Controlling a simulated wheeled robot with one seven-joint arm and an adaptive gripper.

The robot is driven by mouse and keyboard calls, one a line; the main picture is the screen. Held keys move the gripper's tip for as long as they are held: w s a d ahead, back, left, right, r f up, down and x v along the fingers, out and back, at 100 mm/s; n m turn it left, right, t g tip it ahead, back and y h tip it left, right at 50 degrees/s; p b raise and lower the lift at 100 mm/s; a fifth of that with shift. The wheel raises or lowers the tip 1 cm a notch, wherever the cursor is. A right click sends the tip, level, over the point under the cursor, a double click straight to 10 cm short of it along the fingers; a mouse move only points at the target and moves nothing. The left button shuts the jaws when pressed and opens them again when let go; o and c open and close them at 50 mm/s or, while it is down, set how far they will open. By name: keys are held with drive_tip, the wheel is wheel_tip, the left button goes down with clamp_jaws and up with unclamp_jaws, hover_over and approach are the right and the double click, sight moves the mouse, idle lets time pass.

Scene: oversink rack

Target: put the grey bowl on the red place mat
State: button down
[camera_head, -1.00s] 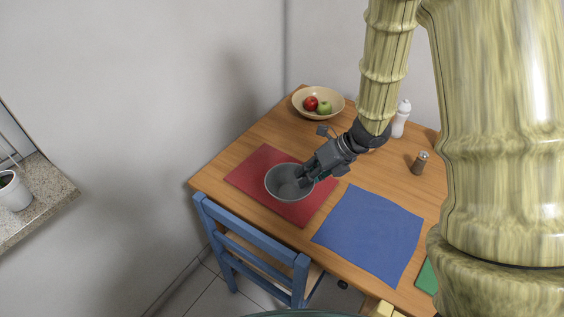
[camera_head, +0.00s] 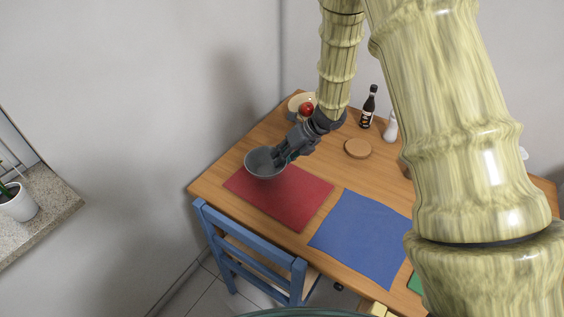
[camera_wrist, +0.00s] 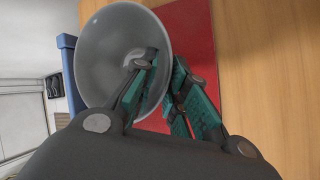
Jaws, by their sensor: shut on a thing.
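The grey bowl (camera_head: 262,165) is at the upper left part of the red place mat (camera_head: 290,200) in the head view, partly past the mat's edge. My gripper (camera_head: 284,157) is shut on the bowl's right rim. In the wrist view the grey bowl (camera_wrist: 105,55) fills the upper left, with one finger inside it and one outside; my gripper (camera_wrist: 162,85) pinches its wall. The red place mat (camera_wrist: 190,40) shows behind the bowl. The bowl seems held above the table, but the height of any gap cannot be told.
A blue mat (camera_head: 362,235) lies right of the red one. A fruit bowl (camera_head: 294,108), a dark bottle (camera_head: 369,108), a white bottle (camera_head: 390,128) and a round wooden coaster (camera_head: 358,148) stand towards the back. A blue chair (camera_head: 250,245) is at the front edge.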

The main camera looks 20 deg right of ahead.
drive_tip(key=shift+f, duration=1.5)
drive_tip(key=shift+f, duration=0.1)
drive_tip(key=c, duration=1.4)
unclamp_jaws()
drive_tip(key=v, duration=1.2)
drive_tip(key=shift+b, duration=0.3)
